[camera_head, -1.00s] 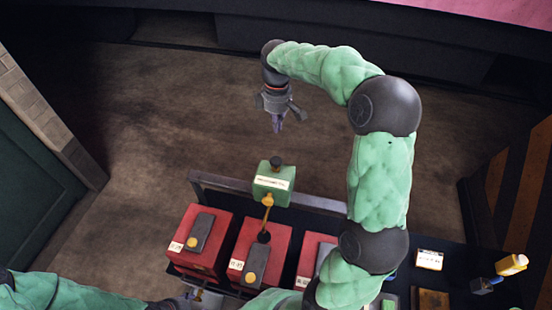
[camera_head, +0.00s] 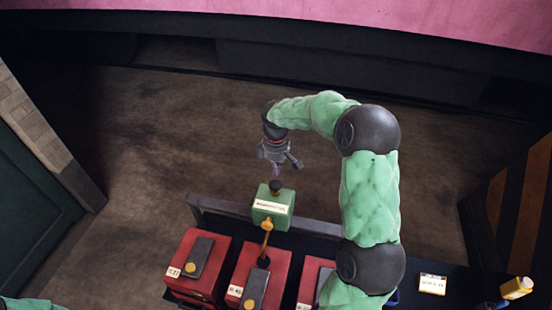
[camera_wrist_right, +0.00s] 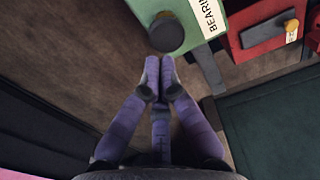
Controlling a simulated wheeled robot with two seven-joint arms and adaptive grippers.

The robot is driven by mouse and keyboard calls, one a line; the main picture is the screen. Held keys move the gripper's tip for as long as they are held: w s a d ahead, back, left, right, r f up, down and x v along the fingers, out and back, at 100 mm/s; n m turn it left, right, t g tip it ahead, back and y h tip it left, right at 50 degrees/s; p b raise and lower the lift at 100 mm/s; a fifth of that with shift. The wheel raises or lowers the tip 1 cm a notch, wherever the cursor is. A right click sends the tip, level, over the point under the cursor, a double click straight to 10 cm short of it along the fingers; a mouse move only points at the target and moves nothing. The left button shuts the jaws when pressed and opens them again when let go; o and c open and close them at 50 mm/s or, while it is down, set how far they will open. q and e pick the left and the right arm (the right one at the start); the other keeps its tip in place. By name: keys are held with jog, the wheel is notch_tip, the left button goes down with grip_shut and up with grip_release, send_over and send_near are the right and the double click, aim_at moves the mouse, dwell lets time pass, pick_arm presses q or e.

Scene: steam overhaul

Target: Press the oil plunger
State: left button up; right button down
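The oil plunger is a dark round knob (camera_head: 276,186) on top of a green box (camera_head: 272,210) with a white label. In the right wrist view the knob (camera_wrist_right: 166,33) is just beyond my fingertips, and the green box (camera_wrist_right: 240,14) is beside it. My right gripper (camera_head: 277,169) hangs just above the knob in the head view, fingers pointing down. In the right wrist view its purple fingers (camera_wrist_right: 159,68) are together with nothing between them. A small gap seems to separate them from the knob. My left gripper is out of view; only a bit of green arm shows bottom left.
A yellow fitting (camera_head: 267,225) runs from the green box toward red boxes (camera_head: 205,252) with dark levers. A dark rail (camera_head: 220,208) runs behind them. A white card (camera_head: 432,284) and a yellow bottle (camera_head: 516,288) are at the right. The floor behind is clear.

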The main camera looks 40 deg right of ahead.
aim_at(276, 183)
jog(key=shift+f, duration=2.15)
jog(key=shift+f+b, duration=0.75)
jog(key=shift+f, duration=0.75)
jog(key=shift+s, duration=0.1)
jog(key=shift+r, duration=0.1)
notch_tip(276, 183, up, 12)
jog(key=shift+r, duration=0.1)
